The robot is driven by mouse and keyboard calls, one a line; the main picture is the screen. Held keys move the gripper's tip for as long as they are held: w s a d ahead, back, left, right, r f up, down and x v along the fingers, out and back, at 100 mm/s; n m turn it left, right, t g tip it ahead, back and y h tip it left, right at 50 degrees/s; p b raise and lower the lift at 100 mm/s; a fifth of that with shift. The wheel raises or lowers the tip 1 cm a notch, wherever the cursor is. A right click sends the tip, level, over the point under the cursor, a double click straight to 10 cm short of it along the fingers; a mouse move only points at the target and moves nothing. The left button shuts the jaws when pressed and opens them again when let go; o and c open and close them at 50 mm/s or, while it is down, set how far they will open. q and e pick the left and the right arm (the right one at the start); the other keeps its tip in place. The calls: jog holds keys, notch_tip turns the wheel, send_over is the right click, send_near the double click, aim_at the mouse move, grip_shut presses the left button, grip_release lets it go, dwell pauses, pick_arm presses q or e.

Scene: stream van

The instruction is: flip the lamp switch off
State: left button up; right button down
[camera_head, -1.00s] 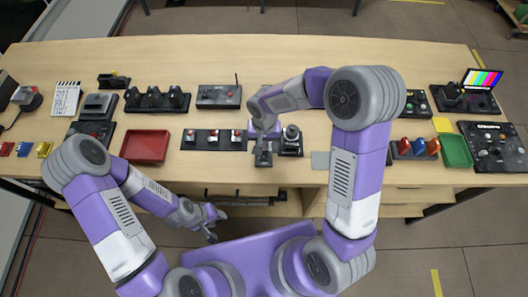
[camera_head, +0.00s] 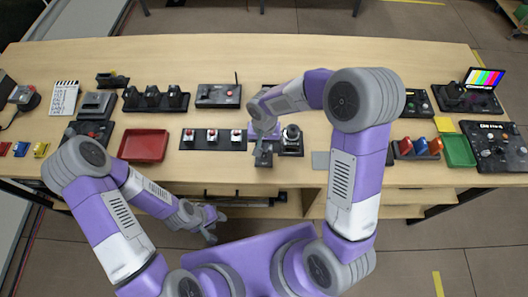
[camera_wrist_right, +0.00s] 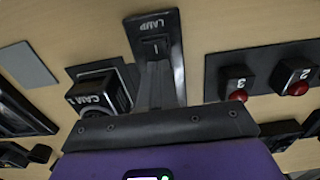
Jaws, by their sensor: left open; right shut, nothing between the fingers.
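The lamp switch (camera_wrist_right: 156,46) is a small dark rocker with a white mark, on a black plate labelled LAMP in the right wrist view. In the head view its plate (camera_head: 263,160) shows partly under my right gripper (camera_head: 263,148). My right gripper is shut and empty; in the right wrist view its fingers (camera_wrist_right: 158,72) reach up to the near end of the plate, just below the rocker. Whether they touch it I cannot tell. My left gripper (camera_head: 216,226) is open and empty, off the table's front edge.
A CAM 1 block (camera_wrist_right: 102,92) stands close left of the lamp plate. A panel with red buttons (camera_head: 213,139) lies to its right in the wrist view. A red tray (camera_head: 144,146) and a green tray (camera_head: 459,151) sit farther off. A flat grey pad (camera_head: 320,160) lies nearby.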

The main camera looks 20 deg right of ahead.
jog(key=shift+s, duration=0.1)
notch_tip(320, 180, up, 7)
jog(key=p, duration=0.4)
jog(key=shift+p, duration=0.4)
dwell(0.5)
